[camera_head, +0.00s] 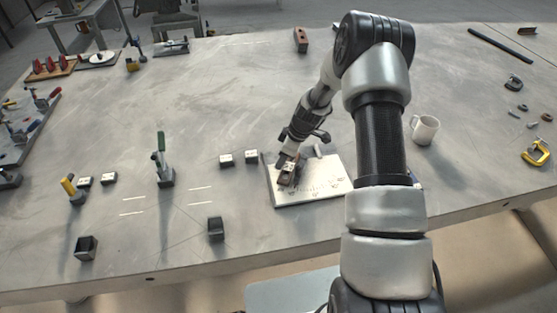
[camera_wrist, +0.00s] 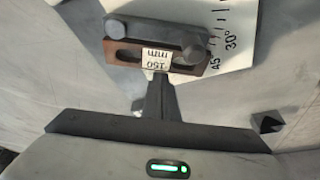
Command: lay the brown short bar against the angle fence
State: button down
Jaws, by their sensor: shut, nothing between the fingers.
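The brown short bar (camera_wrist: 128,56) lies on the white angle plate (camera_wrist: 262,35) in the wrist view. It has dark slots and a white label reading 150 mm. A dark grey piece with round ends, apparently the angle fence (camera_wrist: 157,32), runs along its far side; the bar looks parallel and close to it, but I cannot tell whether they touch all along. My gripper (camera_wrist: 160,82) is shut and empty, its tips at the bar's near edge by the label. In the head view my gripper (camera_head: 288,170) is over the left part of the plate (camera_head: 322,192) and partly hides the bar.
Labelled blocks (camera_head: 226,160) stand left of the plate. A green-handled tool (camera_head: 162,165) and a dark open holder (camera_head: 216,228) are farther left and nearer. A white mug (camera_head: 424,129) stands at right. Bare tabletop lies behind the plate.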

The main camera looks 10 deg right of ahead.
jog(key=shift+s+d+f+b, duration=0.25)
jog(key=shift+d+b, duration=0.35)
jog(key=shift+b, duration=0.3)
jog(key=shift+s+d+r, duration=0.15)
jog(key=shift+s, duration=0.1)
jog(key=shift+w+a, duration=0.1)
jog(key=shift+a, duration=0.15)
jog(key=shift+w+a+b, duration=0.35)
jog(key=shift+a+b, duration=0.05)
jog(key=shift+a, duration=0.2)
jog(key=shift+w+a+b, duration=0.35)
jog(key=shift+a+b, duration=0.05)
jog(key=shift+a, duration=0.2)
jog(key=shift+w+a+r, duration=0.2)
jog(key=shift+w+r, duration=0.2)
jog(key=shift+r, duration=0.2)
jog(key=v, duration=0.9)
